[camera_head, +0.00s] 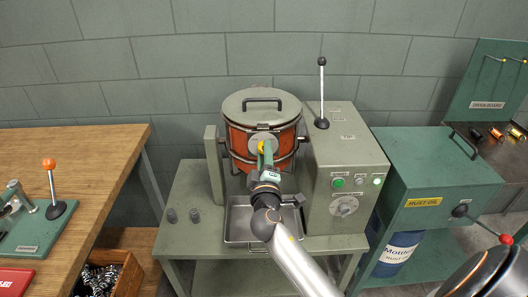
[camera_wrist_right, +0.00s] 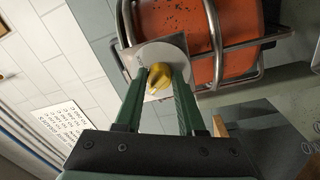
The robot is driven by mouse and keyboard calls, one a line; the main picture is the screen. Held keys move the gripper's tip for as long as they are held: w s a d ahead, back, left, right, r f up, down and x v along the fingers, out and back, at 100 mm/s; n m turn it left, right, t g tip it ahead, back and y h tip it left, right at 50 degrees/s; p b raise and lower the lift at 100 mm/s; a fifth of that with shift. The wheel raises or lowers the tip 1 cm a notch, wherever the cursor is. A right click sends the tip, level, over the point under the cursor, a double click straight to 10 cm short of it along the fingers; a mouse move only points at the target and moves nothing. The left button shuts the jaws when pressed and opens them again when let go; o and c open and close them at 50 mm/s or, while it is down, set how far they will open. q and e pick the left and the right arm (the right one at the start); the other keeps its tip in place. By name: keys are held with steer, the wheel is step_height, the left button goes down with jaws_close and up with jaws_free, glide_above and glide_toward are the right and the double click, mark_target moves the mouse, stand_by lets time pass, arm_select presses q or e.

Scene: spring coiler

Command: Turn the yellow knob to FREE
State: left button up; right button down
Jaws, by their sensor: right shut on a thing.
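The yellow knob (camera_head: 261,146) sits on a round grey plate at the front of the orange drum (camera_head: 281,146) with the grey lid. My right gripper (camera_head: 266,160) reaches it from the front, and its fingers partly cover the knob in the head view. In the right wrist view the yellow knob (camera_wrist_right: 159,76) lies between the two green fingers of my right gripper (camera_wrist_right: 160,84), which is shut on it. A small pale mark shows at the knob's lower left. I cannot read any FREE marking on the plate (camera_wrist_right: 165,52). My left gripper is not in view.
A metal tray (camera_head: 236,236) lies below the drum. Right of it stands a control box (camera_head: 345,165) with buttons, a dial and a tall black-knobbed lever (camera_head: 322,90). A green cabinet (camera_head: 435,165) is further right, a wooden bench (camera_head: 100,160) at left.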

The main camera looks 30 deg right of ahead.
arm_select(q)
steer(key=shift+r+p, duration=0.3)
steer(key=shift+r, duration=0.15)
arm_select(e)
steer(key=shift+n, duration=1.2)
steer(key=c, duration=0.5)
jaws_free()
